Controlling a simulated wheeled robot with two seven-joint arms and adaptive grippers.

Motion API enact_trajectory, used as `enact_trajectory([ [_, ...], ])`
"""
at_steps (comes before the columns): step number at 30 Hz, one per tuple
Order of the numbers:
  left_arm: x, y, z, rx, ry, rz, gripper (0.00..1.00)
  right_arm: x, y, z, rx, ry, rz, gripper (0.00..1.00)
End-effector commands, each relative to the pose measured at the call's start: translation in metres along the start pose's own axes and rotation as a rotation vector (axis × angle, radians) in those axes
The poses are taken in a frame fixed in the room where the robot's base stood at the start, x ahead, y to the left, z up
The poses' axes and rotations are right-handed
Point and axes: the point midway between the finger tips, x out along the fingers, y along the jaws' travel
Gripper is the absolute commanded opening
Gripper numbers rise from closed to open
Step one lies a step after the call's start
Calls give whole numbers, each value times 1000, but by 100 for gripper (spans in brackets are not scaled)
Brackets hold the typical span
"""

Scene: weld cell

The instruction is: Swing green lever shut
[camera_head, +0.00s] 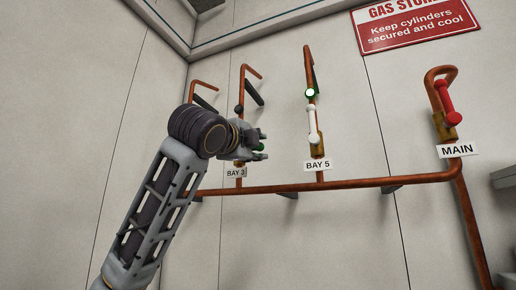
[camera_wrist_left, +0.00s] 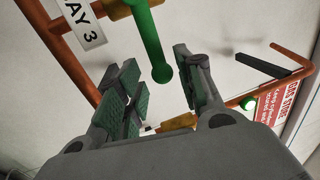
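The green lever (camera_wrist_left: 148,35) shows in the left wrist view, on a brass valve by the BAY 3 label (camera_wrist_left: 84,22). Its round knob end lies in the gap between my left gripper's fingers (camera_wrist_left: 157,65). The fingers are open and stand apart, one on each side of the knob; I cannot tell whether either touches it. In the head view my left gripper (camera_head: 257,150) is at the BAY 3 valve and hides most of it. Only a bit of green shows there. My right gripper is in neither view.
A copper pipe (camera_head: 275,188) runs along the wall with several risers. To the right are the BAY 5 valve with a white lever (camera_head: 313,127) and a lit green lamp (camera_head: 310,92), and the MAIN valve with a red lever (camera_head: 447,101). Dark brackets stick out from the wall.

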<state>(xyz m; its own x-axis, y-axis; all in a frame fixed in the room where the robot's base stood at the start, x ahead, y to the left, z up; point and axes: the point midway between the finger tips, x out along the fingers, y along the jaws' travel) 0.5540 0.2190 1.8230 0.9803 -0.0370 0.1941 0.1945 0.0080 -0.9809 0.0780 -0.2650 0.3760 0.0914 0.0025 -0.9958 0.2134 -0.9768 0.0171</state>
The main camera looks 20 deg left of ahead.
Motion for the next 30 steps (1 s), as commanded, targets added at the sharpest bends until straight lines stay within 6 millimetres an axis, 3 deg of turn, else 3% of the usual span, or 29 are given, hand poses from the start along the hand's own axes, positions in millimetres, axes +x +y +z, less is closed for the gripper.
enact_trajectory([
  [18, -80, 0, 1, 0, 0, -2, 36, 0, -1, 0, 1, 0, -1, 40],
  [30, -93, 1, 1, 0, -1, 0, 36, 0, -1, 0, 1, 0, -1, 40],
])
